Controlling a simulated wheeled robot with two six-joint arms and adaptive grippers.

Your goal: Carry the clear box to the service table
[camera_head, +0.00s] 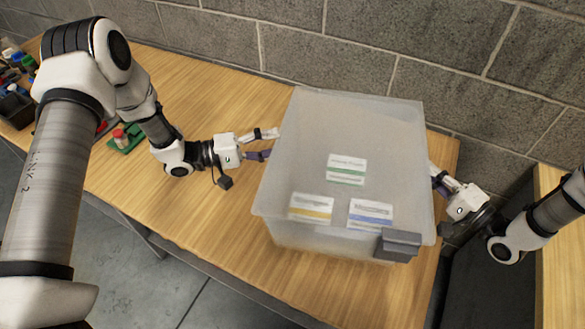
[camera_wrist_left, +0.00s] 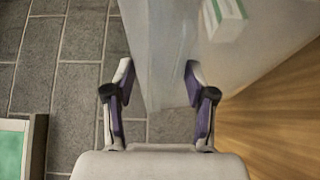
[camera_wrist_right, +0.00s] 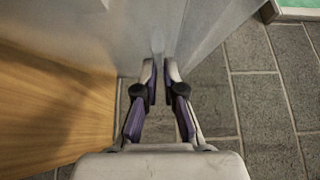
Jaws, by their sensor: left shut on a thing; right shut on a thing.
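The clear box (camera_head: 285,185) is a large translucent bin at the centre of the head view, over the wooden table (camera_head: 190,215). I cannot tell whether its base touches the table. White packets with green (camera_head: 346,169), yellow (camera_head: 311,207) and blue (camera_head: 371,214) bands show in it. A grey block (camera_head: 398,245) is at its near right corner. My left gripper (camera_head: 276,142) is shut on the box's left side; the wall passes between its fingers in the left wrist view (camera_wrist_left: 158,78). My right gripper (camera_head: 434,175) is shut on the right side, also in the right wrist view (camera_wrist_right: 161,75).
A green tray (camera_head: 125,140) and a dark bin (camera_head: 15,108) with small coloured items lie on the table's left part. A grey block wall (camera_head: 390,40) stands behind. Another wooden surface (camera_head: 560,270) is at the right edge. I cannot tell which is the service table.

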